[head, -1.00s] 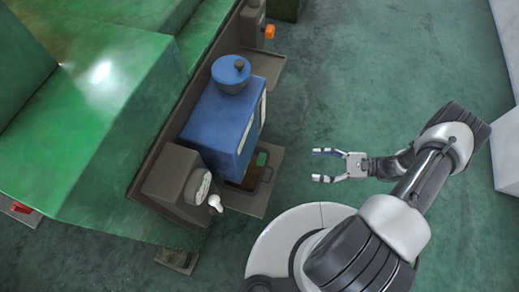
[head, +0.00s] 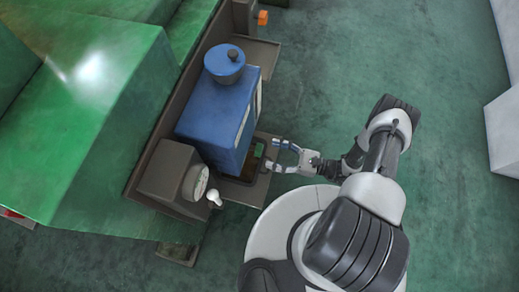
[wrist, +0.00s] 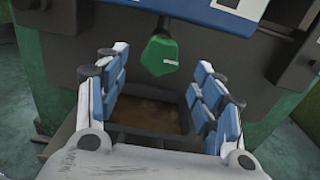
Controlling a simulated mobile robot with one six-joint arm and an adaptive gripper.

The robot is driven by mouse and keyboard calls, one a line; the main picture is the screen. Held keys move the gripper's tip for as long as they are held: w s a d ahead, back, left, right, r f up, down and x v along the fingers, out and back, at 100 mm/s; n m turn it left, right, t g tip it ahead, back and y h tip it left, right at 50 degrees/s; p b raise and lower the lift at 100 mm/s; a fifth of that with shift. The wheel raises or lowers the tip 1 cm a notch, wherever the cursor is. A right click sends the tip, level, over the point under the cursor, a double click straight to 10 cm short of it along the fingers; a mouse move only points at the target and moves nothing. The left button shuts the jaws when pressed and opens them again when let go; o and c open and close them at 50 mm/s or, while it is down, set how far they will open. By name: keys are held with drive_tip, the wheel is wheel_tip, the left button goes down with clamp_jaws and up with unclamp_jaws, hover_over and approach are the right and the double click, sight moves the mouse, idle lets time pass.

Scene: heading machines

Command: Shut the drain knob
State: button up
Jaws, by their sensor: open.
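The drain knob is green and faceted with a small white label. It shows in the wrist view (wrist: 158,55), below the blue tank (wrist: 200,14) and above a dark tray (wrist: 150,118) with a brown floor. In the head view the tank (head: 214,128) stands over the tray, and the knob is hard to make out there. My gripper (head: 272,155) is open at the tray's right side, pointing left under the tank. In the wrist view its blue-padded fingers stand left and right of the knob, with nothing held between them. I cannot tell whether they touch it.
A brown box with a round dial (head: 197,182) and a white-ended lever (head: 214,197) stand in front of the tank. A green machine body (head: 85,120) is at left. An orange part (head: 262,18) is at the back. Green floor (head: 330,60) at right is clear.

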sight(260, 150)
drive_tip(key=x, duration=0.6)
drive_tip(key=shift+a+b, duration=0.15)
drive_tip(key=shift+b, duration=0.2)
drive_tip(key=c, duration=1.1)
